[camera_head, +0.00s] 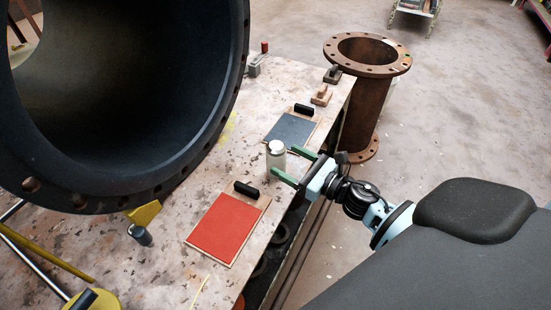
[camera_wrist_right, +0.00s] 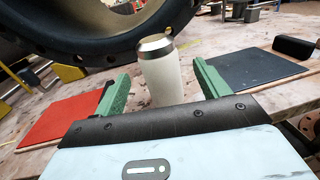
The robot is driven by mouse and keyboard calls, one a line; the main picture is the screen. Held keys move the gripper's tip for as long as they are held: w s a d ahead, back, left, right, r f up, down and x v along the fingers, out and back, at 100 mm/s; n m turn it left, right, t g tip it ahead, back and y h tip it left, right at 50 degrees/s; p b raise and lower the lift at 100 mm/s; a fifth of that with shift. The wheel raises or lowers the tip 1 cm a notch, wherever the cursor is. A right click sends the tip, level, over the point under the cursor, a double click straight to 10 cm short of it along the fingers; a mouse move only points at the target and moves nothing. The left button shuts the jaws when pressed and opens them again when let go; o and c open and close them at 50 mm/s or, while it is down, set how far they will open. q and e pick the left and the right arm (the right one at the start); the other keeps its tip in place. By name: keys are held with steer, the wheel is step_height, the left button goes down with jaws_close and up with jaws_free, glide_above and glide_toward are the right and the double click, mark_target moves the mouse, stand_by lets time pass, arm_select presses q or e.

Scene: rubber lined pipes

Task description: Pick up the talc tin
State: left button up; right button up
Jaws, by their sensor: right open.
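The talc tin (camera_head: 276,158) is a small pale cylinder with a metallic top, standing upright on the worn workbench between the red board and the dark board. In the right wrist view the tin (camera_wrist_right: 163,75) stands centred between two green fingers. My right gripper (camera_head: 290,168) is open and comes in from the right, its fingers pointing at the tin, one on each side in the wrist view. Gaps show between the tin and both fingers in the wrist view. The lower end of the tin is hidden there by the gripper body. My left gripper is not in view.
A red board (camera_head: 226,228) and a dark board (camera_head: 290,130), each with a black block, lie either side of the tin. A huge black-lined pipe (camera_head: 120,190) fills the left. A rusty flanged pipe (camera_head: 368,100) stands beyond the bench edge.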

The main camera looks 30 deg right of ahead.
mark_target(271, 154)
steer(key=shift+f+x, duration=0.15)
steer(key=shift+x, duration=0.9)
steer(key=shift+f+x, duration=0.15)
steer(key=shift+x, duration=0.9)
steer(key=shift+f+x, duration=0.2)
steer(key=shift+x, duration=0.9)
steer(key=shift+c, duration=0.3)
steer(key=c, duration=1.1)
steer(key=shift+r, duration=0.1)
